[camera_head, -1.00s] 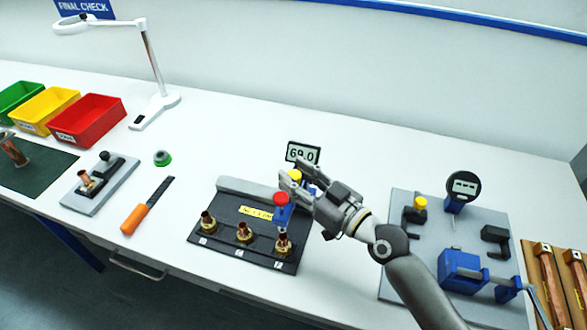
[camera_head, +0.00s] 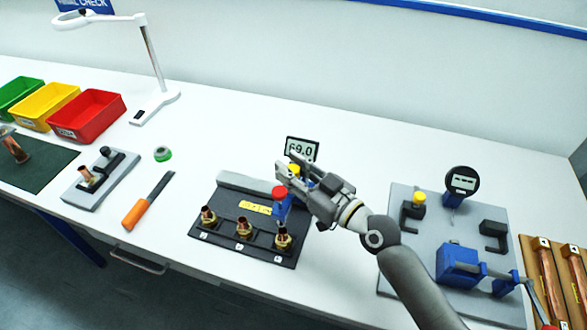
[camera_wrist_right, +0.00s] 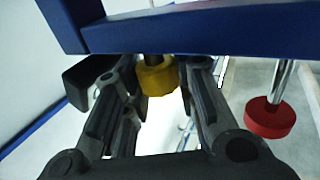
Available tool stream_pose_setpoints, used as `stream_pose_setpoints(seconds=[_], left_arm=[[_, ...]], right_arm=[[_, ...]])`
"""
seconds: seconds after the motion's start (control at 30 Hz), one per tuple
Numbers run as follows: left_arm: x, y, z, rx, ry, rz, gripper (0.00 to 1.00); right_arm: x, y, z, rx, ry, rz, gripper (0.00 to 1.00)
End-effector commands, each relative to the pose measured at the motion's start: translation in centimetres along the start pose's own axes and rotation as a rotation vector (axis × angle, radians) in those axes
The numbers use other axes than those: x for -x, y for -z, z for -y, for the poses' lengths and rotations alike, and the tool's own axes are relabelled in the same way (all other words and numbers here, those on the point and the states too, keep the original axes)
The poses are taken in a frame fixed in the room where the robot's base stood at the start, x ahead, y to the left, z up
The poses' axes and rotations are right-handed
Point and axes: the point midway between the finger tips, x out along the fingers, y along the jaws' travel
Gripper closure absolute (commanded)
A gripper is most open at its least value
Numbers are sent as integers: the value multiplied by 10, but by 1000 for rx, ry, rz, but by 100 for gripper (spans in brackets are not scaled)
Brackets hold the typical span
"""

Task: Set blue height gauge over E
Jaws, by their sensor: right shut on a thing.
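The blue height gauge (camera_head: 281,209) has a red cap and a yellow knob (camera_head: 294,169); a display reading 69.0 (camera_head: 301,150) shows just behind it. My right gripper (camera_head: 287,172) is shut on the gauge at its yellow knob, which shows between the fingers in the right wrist view (camera_wrist_right: 157,76). The gauge is just above and behind the rightmost of three copper fittings (camera_head: 283,238) on a black fixture (camera_head: 222,243). The middle fitting (camera_head: 243,228) is to its left. The fixture's small white labels are too small to read. My left gripper is out of view.
A grey plate (camera_head: 400,270) with a blue clamp and dial gauge stands at the right. An orange-handled file (camera_head: 148,200), a grey block fixture (camera_head: 88,190) and coloured bins (camera_head: 88,115) are at the left.

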Motion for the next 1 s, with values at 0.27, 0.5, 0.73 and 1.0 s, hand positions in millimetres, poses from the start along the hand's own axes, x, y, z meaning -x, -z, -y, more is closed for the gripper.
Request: stream_pose_setpoints(seconds=[0.27,0.5,0.73,1.0], left_arm=[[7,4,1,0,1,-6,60],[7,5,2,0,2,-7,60],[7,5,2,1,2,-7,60],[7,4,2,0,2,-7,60]], right_arm=[[-56,2,28,-5,1,-4,100],[-85,0,44,-1,1,0,100],[-86,0,45,1,1,1,100],[-86,0,44,1,1,0,63]])
